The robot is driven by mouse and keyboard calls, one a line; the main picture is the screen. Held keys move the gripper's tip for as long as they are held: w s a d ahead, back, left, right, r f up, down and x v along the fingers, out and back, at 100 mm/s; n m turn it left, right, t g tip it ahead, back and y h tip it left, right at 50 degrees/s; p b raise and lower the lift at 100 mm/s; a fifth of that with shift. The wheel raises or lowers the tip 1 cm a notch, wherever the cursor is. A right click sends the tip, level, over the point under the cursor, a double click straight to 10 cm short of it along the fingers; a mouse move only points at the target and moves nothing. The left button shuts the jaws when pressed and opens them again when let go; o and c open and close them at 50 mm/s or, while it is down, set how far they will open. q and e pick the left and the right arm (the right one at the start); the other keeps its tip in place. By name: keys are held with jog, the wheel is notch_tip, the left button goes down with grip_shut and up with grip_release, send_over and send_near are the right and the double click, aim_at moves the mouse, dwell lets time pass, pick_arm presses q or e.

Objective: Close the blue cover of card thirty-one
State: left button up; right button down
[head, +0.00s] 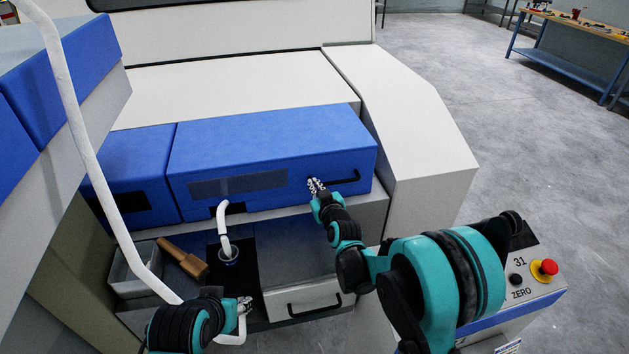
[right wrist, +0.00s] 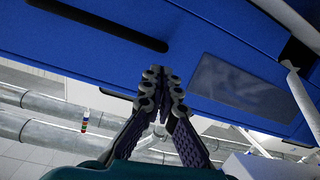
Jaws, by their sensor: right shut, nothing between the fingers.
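The blue cover (head: 270,145) of the card spans the middle of the head view, its front face toward me. It has a black bar handle (head: 338,181) at the right and a dark panel at the left. My right gripper (head: 316,184) is shut and empty at the cover's front, near the handle's left end. In the right wrist view the shut fingertips (right wrist: 160,75) lie before the blue cover (right wrist: 200,50), between the dark bar and the panel; contact is unclear. My left gripper (head: 243,304) is low at the left, its fingers too small to read.
A white strand (head: 222,222) runs from the cover's slot into a round opening. A brown tool (head: 183,259) leans at a grey bin (head: 133,282). A thick white strand (head: 95,165) hangs at left. A panel marked 31 with a red button (head: 549,267) stands right.

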jog(key=shift+w+a+f+b, duration=0.1)
jog(key=shift+f+b, duration=0.6)
jog(key=shift+f, duration=0.45)
jog(key=shift+w+f+b, duration=0.1)
jog(key=shift+f+b, duration=0.6)
jog(key=shift+f, duration=0.45)
jog(key=shift+w+a+f, duration=0.1)
jog(key=shift+w+f, duration=0.35)
jog(key=shift+w, duration=0.15)
jog(key=s+d+r+m+g+h, duration=0.15)
jog(key=s+d, duration=0.25)
jog(key=s, duration=0.4)
jog(key=s+d+r+g, duration=0.1)
jog(key=s+d+r, duration=0.15)
jog(key=s, duration=0.45)
jog(key=s+d+r+m+g, duration=0.15)
jog(key=s+d, duration=0.25)
jog(key=s, duration=0.4)
jog(key=s+d+f+m+g+h, duration=0.1)
jog(key=s+d, duration=0.3)
jog(key=s, duration=0.4)
jog(key=s+d+f+m+g+h, duration=0.1)
jog(key=s+d, duration=0.3)
jog(key=s, duration=0.4)
jog(key=shift+s+f+g+h, duration=0.2)
jog(key=shift+f+g+h, duration=0.35)
jog(key=shift+f+g, duration=0.3)
jog(key=shift+r, duration=0.1)
